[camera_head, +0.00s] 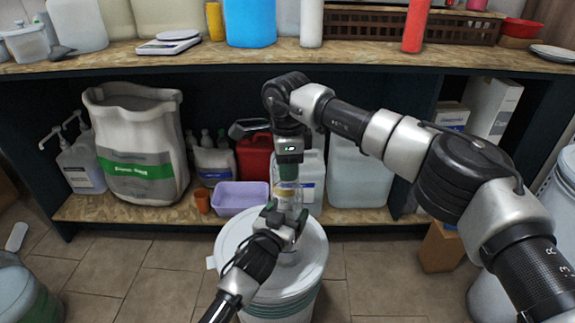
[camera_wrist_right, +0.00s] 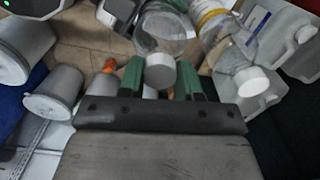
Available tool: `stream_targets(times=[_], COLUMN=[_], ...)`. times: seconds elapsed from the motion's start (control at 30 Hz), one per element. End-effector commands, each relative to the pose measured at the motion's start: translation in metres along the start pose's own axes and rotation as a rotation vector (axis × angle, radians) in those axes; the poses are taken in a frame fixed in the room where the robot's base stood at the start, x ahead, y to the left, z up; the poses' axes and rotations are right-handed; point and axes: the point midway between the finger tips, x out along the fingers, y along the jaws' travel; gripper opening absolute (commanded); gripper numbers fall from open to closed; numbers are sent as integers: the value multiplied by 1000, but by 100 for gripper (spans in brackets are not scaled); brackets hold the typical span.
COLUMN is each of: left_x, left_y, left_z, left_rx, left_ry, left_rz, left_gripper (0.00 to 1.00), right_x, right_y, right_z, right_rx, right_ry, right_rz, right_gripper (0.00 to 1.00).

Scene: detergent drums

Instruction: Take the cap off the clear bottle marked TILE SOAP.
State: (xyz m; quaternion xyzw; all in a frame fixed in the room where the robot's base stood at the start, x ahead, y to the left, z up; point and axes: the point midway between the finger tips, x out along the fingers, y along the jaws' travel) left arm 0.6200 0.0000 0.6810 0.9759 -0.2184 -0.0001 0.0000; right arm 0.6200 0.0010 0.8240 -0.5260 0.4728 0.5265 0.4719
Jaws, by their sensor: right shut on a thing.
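The clear bottle (camera_head: 289,202) is upright above the white drum (camera_head: 235,262), its label too small to read. My right gripper (camera_head: 288,173) points down over its top. In the right wrist view, the right gripper (camera_wrist_right: 163,82) has its green fingers on both sides of a white cap (camera_wrist_right: 160,73), shut on it. Clear plastic (camera_wrist_right: 163,30) shows just beyond the cap; I cannot tell whether the two are apart. My left gripper (camera_head: 285,222) is around the lower part of the bottle; its grip on it is partly hidden.
Behind stands a low shelf with a lilac tub (camera_head: 240,198), a red canister (camera_head: 254,160), pale jugs (camera_head: 358,170) and a large sack (camera_head: 137,145). The counter above (camera_head: 120,57) is crowded. A second capped bottle (camera_wrist_right: 225,42) with a yellow band shows in the wrist view.

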Motion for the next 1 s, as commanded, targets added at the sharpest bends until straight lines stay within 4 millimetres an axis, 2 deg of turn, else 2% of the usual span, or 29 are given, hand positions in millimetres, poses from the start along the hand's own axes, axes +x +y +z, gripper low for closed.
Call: stream_targets(times=[0.6,0.8,1.0], left_x=[0,0,0], left_y=[1,1,1], left_z=[1,1,1], left_rx=[0,0,0], left_ry=[-1,-1,-1], left_rz=[1,1,1], left_gripper=[10,10,10], right_x=[-1,-1,-2], right_y=[0,0,0], right_z=[0,0,-1], right_rx=[-1262,-1476,-1477], right_ry=[3,3,4], right_rz=[-2,-2,-3], right_gripper=[6,5,6])
